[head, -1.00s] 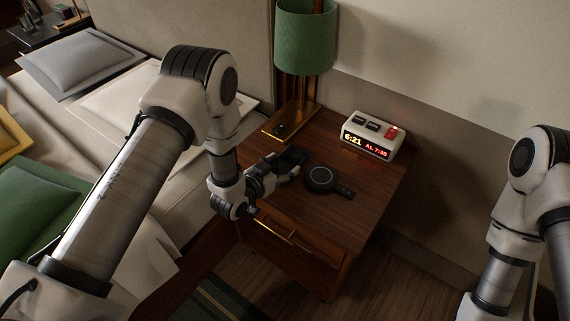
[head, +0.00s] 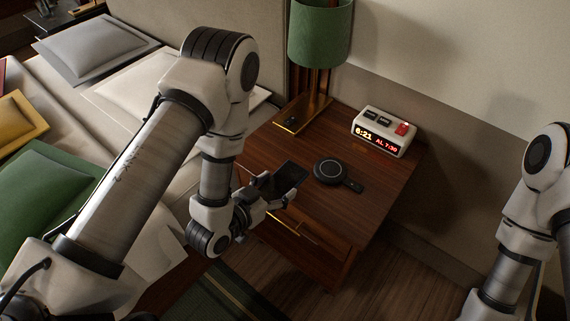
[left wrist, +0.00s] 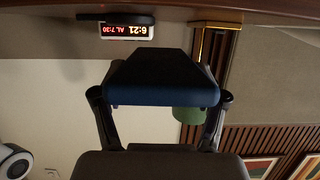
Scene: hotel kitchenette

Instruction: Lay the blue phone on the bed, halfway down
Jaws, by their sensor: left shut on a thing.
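The blue phone (head: 285,179) looks dark in the head view and is tilted above the front left part of the nightstand. My left gripper (head: 272,201) is shut on it and holds it by its near end. In the left wrist view the blue phone (left wrist: 160,82) fills the middle, and the left gripper (left wrist: 160,103) has a finger at each side of it. The bed (head: 60,112) is at the left of the head view, partly hidden by my left arm. My right arm shows at the right edge, but its gripper is out of view.
The nightstand (head: 360,218) bears a round black charging pad (head: 331,172), a lit alarm clock (head: 383,132) and a green lamp (head: 320,32). Grey, white, yellow and green pillows lie on the bed. A dark rug (head: 222,296) is on the floor.

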